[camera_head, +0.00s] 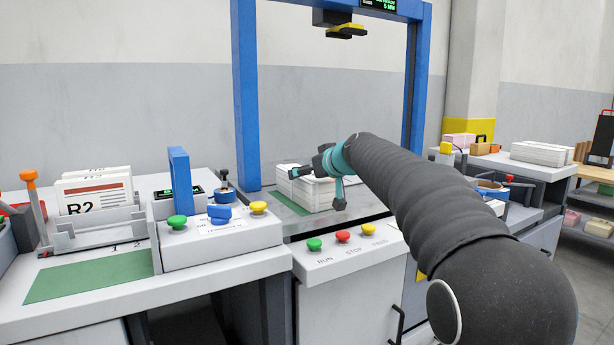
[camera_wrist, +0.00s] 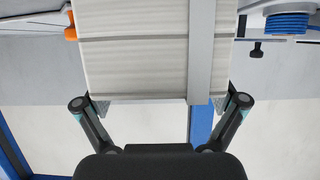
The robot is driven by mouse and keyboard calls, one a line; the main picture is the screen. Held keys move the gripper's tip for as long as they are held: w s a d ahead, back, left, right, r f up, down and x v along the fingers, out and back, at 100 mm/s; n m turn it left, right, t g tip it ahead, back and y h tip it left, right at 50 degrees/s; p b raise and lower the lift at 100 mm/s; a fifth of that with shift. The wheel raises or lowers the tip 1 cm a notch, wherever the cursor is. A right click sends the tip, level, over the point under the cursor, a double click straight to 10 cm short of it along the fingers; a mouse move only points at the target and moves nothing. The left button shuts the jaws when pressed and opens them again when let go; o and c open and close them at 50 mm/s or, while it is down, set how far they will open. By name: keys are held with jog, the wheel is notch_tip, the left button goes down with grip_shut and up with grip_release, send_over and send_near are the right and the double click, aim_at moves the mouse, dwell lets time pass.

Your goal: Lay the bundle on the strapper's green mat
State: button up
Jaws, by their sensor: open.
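The bundle (camera_head: 318,197), a white stack of papers, sits low under the strapper's blue arch (camera_head: 246,90). It appears to rest on the strapper's green mat (camera_head: 288,203), which shows at its left and front. My gripper (camera_head: 318,187) is at the bundle, with its teal fingers spread. In the wrist view, the bundle (camera_wrist: 135,60) fills the upper middle, between the open fingertips of my gripper (camera_wrist: 161,103). A grey band (camera_wrist: 202,50) runs across the bundle there. Whether the fingers touch the bundle's sides is not clear. My arm hides part of the strapper's right side.
RUN, STOP and FEED buttons (camera_head: 342,237) line the strapper's front. A console (camera_head: 215,242) with more buttons stands left. Another green mat (camera_head: 90,274) lies bare on the left table. Newspapers (camera_head: 95,192) stand in a rack there. White stacks (camera_head: 540,153) sit at the right.

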jog(key=b+v, duration=0.1)
jog(key=v, duration=0.9)
jog(key=shift+b, duration=0.3)
jog(key=s+d+f+m+g+h, duration=0.2)
jog(key=s+d+f, duration=0.3)
jog(key=s+f, duration=0.4)
jog(key=s+d+f+m+g+h, duration=0.1)
jog(key=s+d+f, duration=0.5)
jog(key=s, duration=1.2)
jog(key=s+d+f+m+g+h, duration=0.2)
jog(key=s+d+f+m+h, duration=0.1)
jog(key=s+f, duration=1)
jog(key=d+f+h, duration=0.1)
jog(key=d, duration=0.1)
jog(key=shift+s+d+m+g+h, duration=0.25)
jog(key=shift+s+m+g+h, duration=0.05)
jog(key=shift+m, duration=0.1)
